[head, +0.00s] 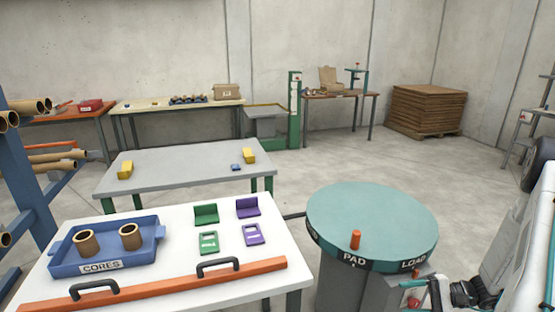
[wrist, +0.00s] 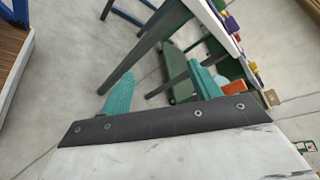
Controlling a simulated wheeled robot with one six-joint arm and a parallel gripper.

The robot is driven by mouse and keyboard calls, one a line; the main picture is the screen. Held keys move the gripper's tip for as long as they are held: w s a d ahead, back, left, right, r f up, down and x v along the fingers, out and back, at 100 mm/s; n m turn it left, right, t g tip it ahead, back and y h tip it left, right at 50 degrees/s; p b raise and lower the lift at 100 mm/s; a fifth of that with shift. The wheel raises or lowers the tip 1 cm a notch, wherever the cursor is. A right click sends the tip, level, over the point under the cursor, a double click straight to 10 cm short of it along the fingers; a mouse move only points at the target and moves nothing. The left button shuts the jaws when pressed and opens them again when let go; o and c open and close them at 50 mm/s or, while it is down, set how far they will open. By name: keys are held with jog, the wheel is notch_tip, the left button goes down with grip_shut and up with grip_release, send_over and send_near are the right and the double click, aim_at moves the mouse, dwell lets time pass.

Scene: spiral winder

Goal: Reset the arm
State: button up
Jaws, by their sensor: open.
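My gripper (wrist: 158,72) shows in the wrist view with its two teal fingers spread wide apart and nothing between them. In the head view my arm comes in at the lower right edge, with the gripper low beside the round teal turntable (head: 372,215).
The white table (head: 180,228) at front left holds a blue "CORES" tray (head: 62,268) with two tubes, green and purple pieces, and an orange bar (head: 160,285) with black handles. A grey table (head: 185,168) stands behind. Floor (head: 400,165) behind the turntable is clear.

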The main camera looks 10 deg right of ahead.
jog(key=s+a+r+n+g+h, duration=0.25)
jog(key=a+r+g, duration=0.3)
jog(key=r, duration=0.45)
jog(key=s+a+r+n+g+h, duration=0.2)
jog(key=s+a+r+g+h, duration=0.15)
jog(key=a+r, duration=0.45)
jog(key=s+a+r+n+t+h, duration=0.2)
jog(key=s+a+r+n+h, duration=0.1)
jog(key=r, duration=0.6)
jog(key=s+a+r+n+t+h, duration=0.2)
jog(key=s+a+r+n+h, duration=0.2)
jog(key=s+a+r, duration=0.2)
notch_tip(320, 180, up, 4)
jog(key=shift+s+a+f+h, duration=0.1)
jog(key=shift+s+a+h, duration=0.3)
jog(key=shift+s, duration=0.8)
